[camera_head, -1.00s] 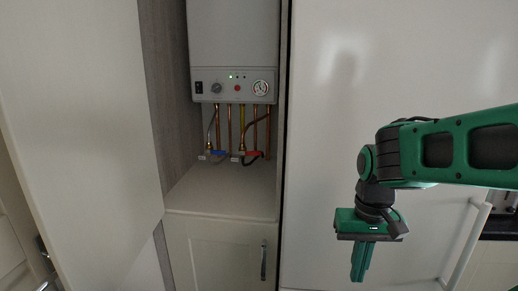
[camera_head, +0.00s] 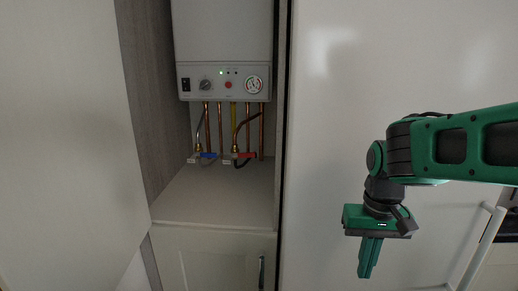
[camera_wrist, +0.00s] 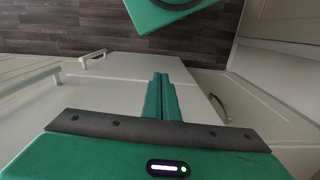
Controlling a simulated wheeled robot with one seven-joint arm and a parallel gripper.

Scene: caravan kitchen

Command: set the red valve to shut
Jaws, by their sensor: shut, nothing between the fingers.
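The red valve (camera_head: 245,155) is a small red lever on the pipework under the white boiler (camera_head: 226,50), inside the open cupboard. Its handle appears to lie about level, across the pipe; its exact setting is too small to tell. A blue valve (camera_head: 208,155) sits to its left on the same row. My gripper (camera_head: 366,276) is shut and empty, pointing down in front of the white panel, well to the right of the cupboard opening. In the wrist view the closed green fingers (camera_wrist: 161,82) show with nothing between them. The red valve is not in the wrist view.
Copper pipes (camera_head: 220,125) and a black hose crowd around the valves. The cupboard shelf (camera_head: 215,195) below is bare. An open cupboard door (camera_head: 65,140) stands at the left. A white panel (camera_head: 330,130) borders the opening at the right. A white handle (camera_head: 478,245) juts out near my arm.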

